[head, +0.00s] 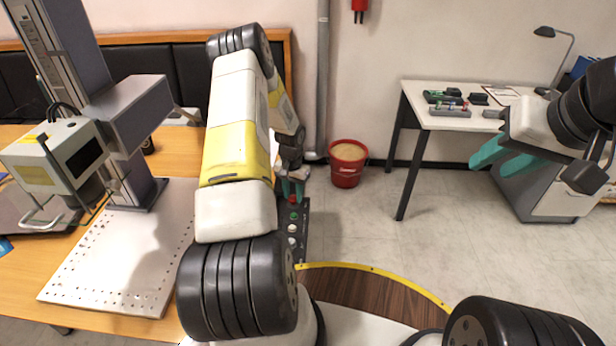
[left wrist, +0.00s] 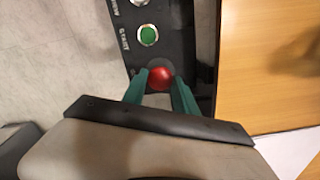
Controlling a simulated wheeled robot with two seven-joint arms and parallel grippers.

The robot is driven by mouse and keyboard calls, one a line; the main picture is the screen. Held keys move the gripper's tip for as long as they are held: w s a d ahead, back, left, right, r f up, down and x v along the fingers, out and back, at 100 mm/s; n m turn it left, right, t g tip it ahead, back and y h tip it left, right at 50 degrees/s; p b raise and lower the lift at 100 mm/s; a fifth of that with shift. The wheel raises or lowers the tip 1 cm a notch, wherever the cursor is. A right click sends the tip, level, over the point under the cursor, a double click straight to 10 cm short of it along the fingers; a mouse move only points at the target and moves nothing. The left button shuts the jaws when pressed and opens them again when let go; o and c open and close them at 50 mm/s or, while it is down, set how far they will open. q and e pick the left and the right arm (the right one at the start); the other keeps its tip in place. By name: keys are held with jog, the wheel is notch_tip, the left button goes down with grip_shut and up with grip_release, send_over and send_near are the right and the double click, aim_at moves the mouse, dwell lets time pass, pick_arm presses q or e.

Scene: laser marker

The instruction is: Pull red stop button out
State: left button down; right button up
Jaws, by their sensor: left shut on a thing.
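The red stop button (left wrist: 161,78) sits on a black control panel (left wrist: 176,14) with a green button (left wrist: 148,35) beside it. In the head view the panel (head: 303,236) lies along the table's right edge, and the red button (head: 293,199) is just below my left gripper (head: 292,189). In the left wrist view the two teal fingers of my left gripper (left wrist: 160,88) stand on either side of the red button and are shut on it. How far the button is pulled out cannot be told. My right gripper (head: 500,152) is in the air at the right, empty, its teal fingers apart.
The laser marker (head: 62,160) and its perforated plate (head: 125,250) stand on the wooden table (head: 180,150) at the left. A red bucket (head: 347,172) is on the floor behind. A white side table (head: 440,116) with small items stands at the back right.

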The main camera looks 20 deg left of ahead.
pick_arm(q)
jog(key=c, duration=0.9)
grip_release()
jog(key=shift+r, duration=0.1)
jog(key=shift+c, duration=0.2)
jog(key=shift+r, duration=0.1)
notch_tip(320, 180, up, 8)
jog(key=shift+f, duration=0.15)
